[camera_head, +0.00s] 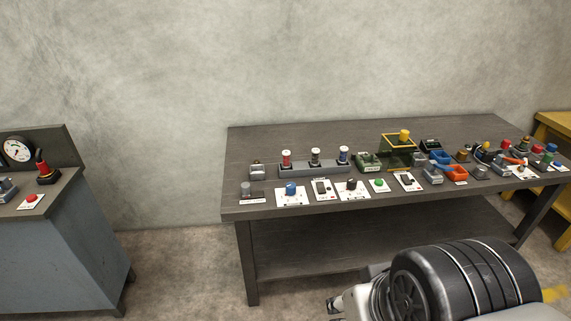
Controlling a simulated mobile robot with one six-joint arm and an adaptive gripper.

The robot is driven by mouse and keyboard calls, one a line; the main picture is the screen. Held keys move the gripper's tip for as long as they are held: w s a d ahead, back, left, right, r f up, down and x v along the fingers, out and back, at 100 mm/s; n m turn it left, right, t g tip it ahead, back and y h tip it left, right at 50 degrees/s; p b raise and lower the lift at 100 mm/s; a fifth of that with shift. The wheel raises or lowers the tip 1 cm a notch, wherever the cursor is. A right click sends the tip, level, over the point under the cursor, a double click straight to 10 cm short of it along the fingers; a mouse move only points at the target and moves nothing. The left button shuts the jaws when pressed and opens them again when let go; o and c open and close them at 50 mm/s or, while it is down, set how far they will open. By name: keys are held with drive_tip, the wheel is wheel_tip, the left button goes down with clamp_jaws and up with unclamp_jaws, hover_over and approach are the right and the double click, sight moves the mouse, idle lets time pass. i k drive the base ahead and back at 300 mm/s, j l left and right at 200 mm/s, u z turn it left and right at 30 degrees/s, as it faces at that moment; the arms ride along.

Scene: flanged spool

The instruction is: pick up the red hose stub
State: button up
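I cannot tell for certain which red piece is the red hose stub. A small upright red cylinder with a pale top (286,158) stands at the left end of a grey holder (300,171) on the long dark table. Other small red pieces stand in the cluster at the table's right end, one of them a red upright piece (505,146); they are too small to make out. My gripper is not clearly seen; only parts of my arm show at the bottom right, in front of the table and apart from the objects.
The long dark table (400,203) carries switches and buttons on white plates along its front, a yellow-topped stand (397,141) and small blue and orange bins. Its back left is bare. A grey cabinet (60,240) with a gauge (17,150) stands left, across open floor.

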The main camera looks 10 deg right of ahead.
sight(286, 165)
drive_tip(key=i+j+z, duration=0.1)
drive_tip(key=i+z, duration=0.15)
drive_tip(key=i, duration=0.25)
drive_tip(key=i+j+z, duration=0.15)
drive_tip(key=i+z, duration=0.15)
drive_tip(key=i, duration=0.2)
drive_tip(key=i+j+z, duration=0.25)
drive_tip(key=i, duration=0.25)
drive_tip(key=i+j+z, duration=0.25)
drive_tip(key=i+j, duration=0.2)
